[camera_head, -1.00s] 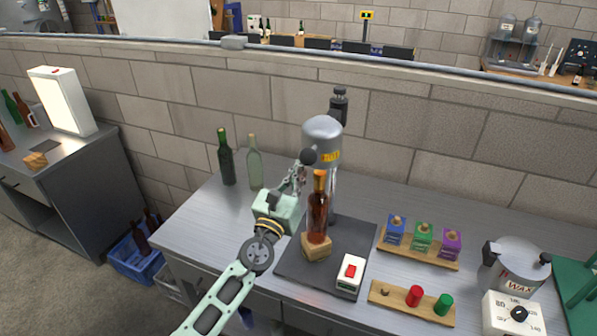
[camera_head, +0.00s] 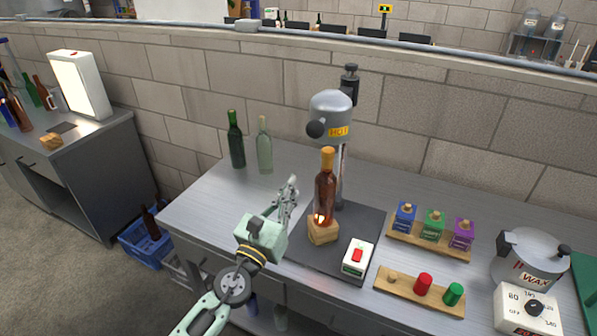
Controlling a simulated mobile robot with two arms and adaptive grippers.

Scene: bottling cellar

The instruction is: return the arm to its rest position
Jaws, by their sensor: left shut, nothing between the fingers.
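My left gripper (camera_head: 291,188) is shut and empty. It is above the steel bench (camera_head: 200,204), left of the brown bottle and apart from it. The brown bottle (camera_head: 325,192) with an orange-brown top stands upright on a wooden block (camera_head: 322,231) on a dark base plate (camera_head: 290,249). A grey heat head marked HOT (camera_head: 330,108) is on a stand behind and above the bottle. My right gripper is not in view.
A green bottle (camera_head: 236,141) and a clear bottle (camera_head: 264,147) stand at the back left. A red-switch box (camera_head: 357,257) is at the front. Coloured boxes on a wooden rack (camera_head: 400,238), a stamp or plug rack (camera_head: 395,283) and a wax pot (camera_head: 530,262) are to the right.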

